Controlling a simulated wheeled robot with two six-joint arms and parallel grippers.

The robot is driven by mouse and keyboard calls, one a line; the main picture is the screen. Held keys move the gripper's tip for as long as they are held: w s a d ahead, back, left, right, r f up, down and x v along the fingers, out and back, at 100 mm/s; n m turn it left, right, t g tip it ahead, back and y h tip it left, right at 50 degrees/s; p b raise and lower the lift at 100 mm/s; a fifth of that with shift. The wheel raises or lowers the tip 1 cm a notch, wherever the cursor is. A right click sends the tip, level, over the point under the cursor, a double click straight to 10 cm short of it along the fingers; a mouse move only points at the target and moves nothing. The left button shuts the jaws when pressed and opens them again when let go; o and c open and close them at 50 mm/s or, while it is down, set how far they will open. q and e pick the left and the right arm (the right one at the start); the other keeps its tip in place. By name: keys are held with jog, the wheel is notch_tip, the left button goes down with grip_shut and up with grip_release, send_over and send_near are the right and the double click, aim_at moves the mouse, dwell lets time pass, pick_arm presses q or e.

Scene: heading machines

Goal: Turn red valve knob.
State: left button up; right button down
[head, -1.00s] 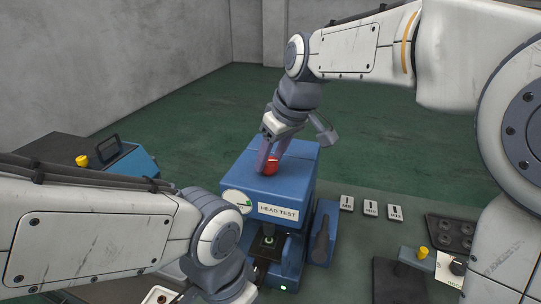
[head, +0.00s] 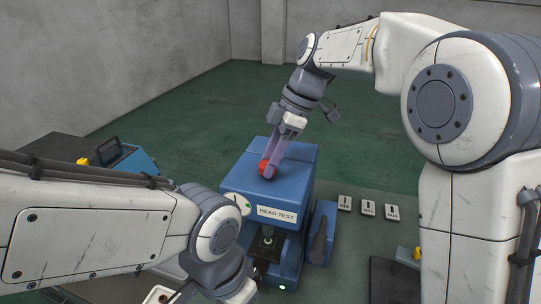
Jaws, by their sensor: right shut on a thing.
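The red valve knob (head: 266,169) sits on top of the blue machine labelled HEAD TEST (head: 290,181). My right gripper (head: 271,164) reaches down from above and is shut on the knob, its fingers hiding part of it. My left arm crosses the lower left of the head view, but its fingers are not visible. A round white gauge with a green mark (head: 237,204) is on the machine's front left.
Several small labelled blocks (head: 367,208) lie on the bench to the right of the machine. Another blue machine with a yellow knob (head: 82,162) stands at the left. Green floor lies open behind the bench.

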jog(key=shift+w+n+g+h+p, duration=0.15)
jog(key=shift+n+g+p, duration=0.25)
jog(key=shift+n, duration=0.6)
jog(key=shift+n+g+h+p, duration=0.15)
jog(key=shift+n+g+p, duration=0.25)
jog(key=shift+n, duration=0.6)
jog(key=shift+c, duration=1.7)
grip_release()
jog(key=shift+r, duration=0.1)
jog(key=v, duration=1)
jog(key=shift+r, duration=0.2)
